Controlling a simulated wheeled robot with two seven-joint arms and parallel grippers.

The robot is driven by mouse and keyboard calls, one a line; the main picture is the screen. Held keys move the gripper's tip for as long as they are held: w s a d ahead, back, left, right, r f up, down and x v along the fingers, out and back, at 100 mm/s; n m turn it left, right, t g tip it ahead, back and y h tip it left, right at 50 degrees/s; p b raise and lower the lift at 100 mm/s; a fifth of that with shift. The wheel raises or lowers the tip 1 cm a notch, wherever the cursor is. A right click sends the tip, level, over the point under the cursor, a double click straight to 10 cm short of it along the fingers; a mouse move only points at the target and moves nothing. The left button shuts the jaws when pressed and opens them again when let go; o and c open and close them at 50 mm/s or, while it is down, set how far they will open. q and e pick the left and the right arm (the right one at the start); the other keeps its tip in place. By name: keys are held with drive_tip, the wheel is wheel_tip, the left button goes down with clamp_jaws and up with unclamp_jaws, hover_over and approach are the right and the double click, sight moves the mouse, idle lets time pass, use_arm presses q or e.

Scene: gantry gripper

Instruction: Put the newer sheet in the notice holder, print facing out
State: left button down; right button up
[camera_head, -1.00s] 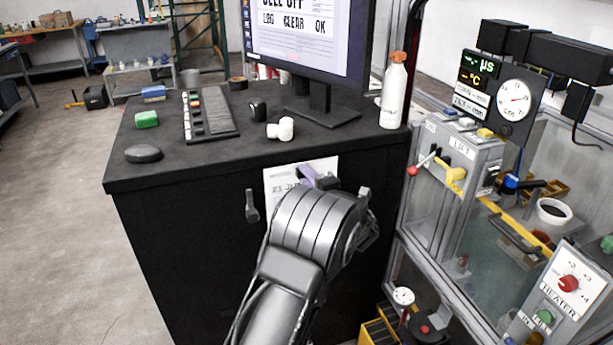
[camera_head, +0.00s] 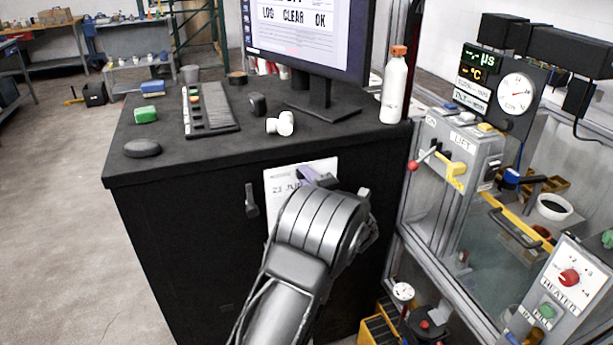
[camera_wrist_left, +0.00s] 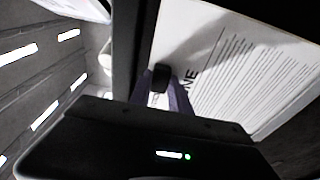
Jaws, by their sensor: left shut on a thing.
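A white printed sheet (camera_head: 287,193) is upright in front of the dark cabinet face in the head view. A date-like line of print faces my head camera, too small to read surely. My left gripper (camera_head: 318,178) has pale purple fingers at the sheet's upper right, shut on the sheet; my wrist hides its lower right. In the left wrist view a sheet face (camera_wrist_left: 245,75) fills the upper right, with large letters and many lines of print. The fingers (camera_wrist_left: 172,92) lie against it by a small black block. I cannot make out the notice holder or a second sheet surely. My right gripper is out of view.
A dark lever-like handle (camera_head: 251,200) stands on the cabinet (camera_head: 190,240) left of the sheet. The cabinet top holds a monitor (camera_head: 310,40), a keypad (camera_head: 208,108), a white bottle (camera_head: 395,88) and small items. A glazed machine with a lift panel (camera_head: 462,142) stands close on the right.

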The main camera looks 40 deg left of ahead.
use_arm(q)
drive_tip(key=shift+f+b, duration=0.35)
drive_tip(key=shift+f, duration=0.7)
drive_tip(key=c, duration=1.1)
unclamp_jaws()
drive_tip(key=shift+c, duration=0.2)
drive_tip(key=b+v, duration=0.1)
drive_tip(key=v, duration=0.6)
drive_tip(key=shift+s+d, duration=0.25)
drive_tip(key=shift+d, duration=0.1)
